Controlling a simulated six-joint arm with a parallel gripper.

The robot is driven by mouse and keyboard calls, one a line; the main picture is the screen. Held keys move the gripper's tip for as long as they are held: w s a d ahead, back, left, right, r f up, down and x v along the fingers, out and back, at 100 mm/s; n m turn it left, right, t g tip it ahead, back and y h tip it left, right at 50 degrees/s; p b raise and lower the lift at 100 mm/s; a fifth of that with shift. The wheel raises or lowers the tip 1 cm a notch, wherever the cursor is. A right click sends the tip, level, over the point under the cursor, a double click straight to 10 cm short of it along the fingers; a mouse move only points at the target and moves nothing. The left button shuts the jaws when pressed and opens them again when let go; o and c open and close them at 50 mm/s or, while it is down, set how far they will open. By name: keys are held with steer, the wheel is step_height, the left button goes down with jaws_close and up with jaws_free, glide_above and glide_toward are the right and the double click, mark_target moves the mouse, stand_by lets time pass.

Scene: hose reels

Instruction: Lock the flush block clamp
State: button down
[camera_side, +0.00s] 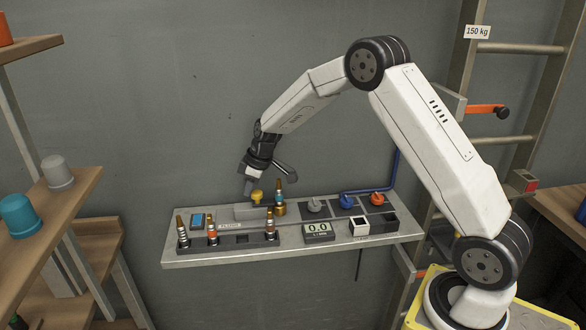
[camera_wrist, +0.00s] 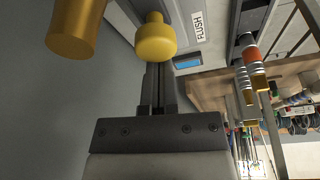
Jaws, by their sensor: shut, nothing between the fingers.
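The flush block (camera_side: 243,213) is a low grey block at the back of the shelf. A yellow knob (camera_side: 257,197) sits at its right part. In the wrist view the yellow knob (camera_wrist: 155,40) lies just beyond my fingertips, near a white FLUSH label (camera_wrist: 198,29). My gripper (camera_side: 248,189) points down just above and left of the knob. Its fingers (camera_wrist: 158,78) are together with nothing between them. Whether the fingertips touch the knob cannot be told. The clamp's own state is not clear.
A brass fitting (camera_side: 279,209) stands close right of the block; a large brass cylinder (camera_wrist: 75,25) is near my fingers. A rack (camera_side: 242,240) with upright fittings lies in front. A display (camera_side: 318,232) reads 0.0. Grey, blue and red knobs (camera_side: 377,198) sit to the right.

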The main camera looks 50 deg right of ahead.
steer(key=shift+w+a, duration=0.55)
steer(key=shift+w, duration=0.35)
steer(key=shift+w+a, duration=0.5)
steer(key=shift+w, duration=0.35)
steer(key=v, duration=1)
steer(key=shift+s+d, duration=0.1)
steer(key=shift+s, duration=0.1)
steer(key=s+a+f+m, duration=0.2)
steer(key=s, duration=0.7)
steer(key=s+a+f+m+h, duration=0.1)
steer(key=s+a+f+m, duration=0.1)
steer(key=s, duration=0.7)
steer(key=s+a+f+m, duration=0.2)
steer(key=s+a, duration=0.1)
steer(key=s, duration=0.6)
steer(key=shift+s+a+f+g+h, duration=0.15)
steer(key=shift+s+f+g+h, duration=0.15)
steer(key=shift+h, duration=0.1)
